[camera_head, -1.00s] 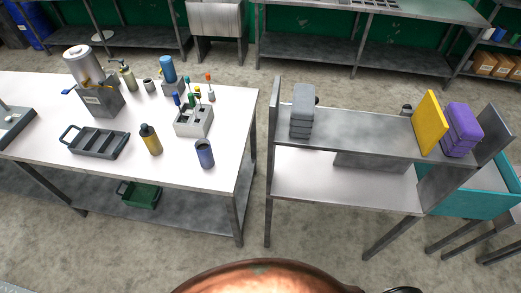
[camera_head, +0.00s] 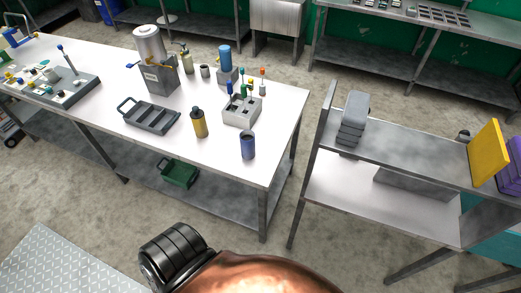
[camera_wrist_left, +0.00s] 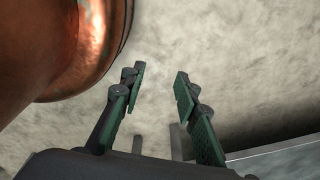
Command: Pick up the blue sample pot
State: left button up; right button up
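A blue pot (camera_head: 247,146) stands upright near the front right corner of the white-topped table (camera_head: 215,165) in the head view. It is open-topped, and nothing touches it. A brighter blue cylinder (camera_head: 225,59) stands farther back on a grey block. In the left wrist view my left gripper (camera_wrist_left: 160,75) is open, with its green-padded fingers apart and nothing between them. Bare floor shows beyond the fingertips. Neither gripper shows in the head view, and the blue pot does not show in the wrist view.
Left of the pot stand an amber bottle (camera_head: 199,122) and a dark tray (camera_head: 150,118). Behind it is a grey holder (camera_head: 242,111) with coloured tools. A metal shelf (camera_head: 400,155) stands to the right, across a floor gap. The table's front right corner is clear.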

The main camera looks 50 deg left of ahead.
aim_at(248, 146)
jog(key=z, duration=0.05)
jog(key=k, duration=0.35)
jog(key=u, duration=2)
